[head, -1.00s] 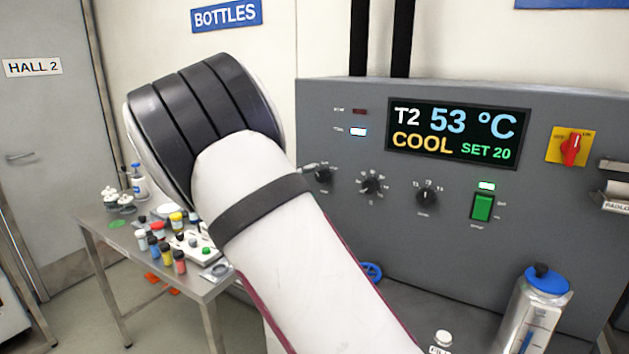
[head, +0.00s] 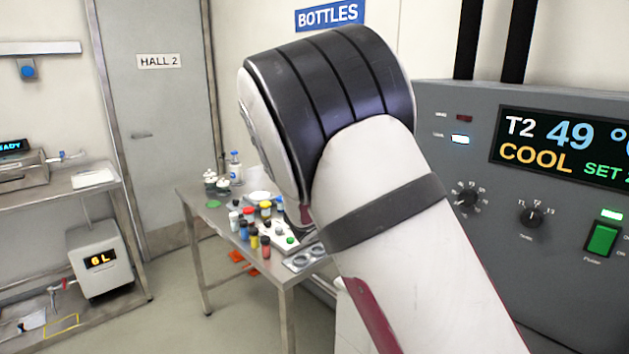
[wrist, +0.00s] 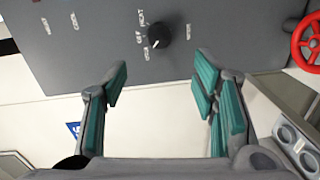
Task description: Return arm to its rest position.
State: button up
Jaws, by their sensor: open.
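My gripper (wrist: 158,100) shows in the wrist view with its two teal-padded fingers spread wide and nothing between them. Beyond the fingertips is a grey panel with a black knob (wrist: 158,38). In the head view my arm is raised and bent across the middle and right of the picture, in front of part of the control panel (head: 445,130). My gripper itself is hidden in the head view.
The panel display (head: 562,143) reads T2 49 and COOL. A steel table (head: 222,222) with several small bottles stands behind my arm. A shelf (head: 70,190) with a white box (head: 100,262) is at left. A red handwheel (wrist: 306,42) is at the wrist view's upper right. Open floor (head: 180,290) lies between shelf and table.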

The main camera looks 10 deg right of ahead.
jog(key=s+a+r+m+t+y, duration=0.2)
jog(key=s+a+r+y, duration=0.75)
jog(key=y, duration=0.65)
jog(key=s+f+m+g, duration=0.1)
jog(key=s+f+g, duration=0.2)
jog(key=s, duration=1.2)
jog(key=s+d+f+m+g+h, duration=0.1)
jog(key=s+f+m+g, duration=0.1)
jog(key=s, duration=1.2)
notch_tip(320, 180, down, 2)
jog(key=shift+s+d+f+m+g+h, duration=0.1)
jog(key=shift+s+d+m+g+h, duration=0.25)
jog(key=shift+g, duration=0.25)
jog(key=shift+a, duration=0.1)
dwell(2.7)
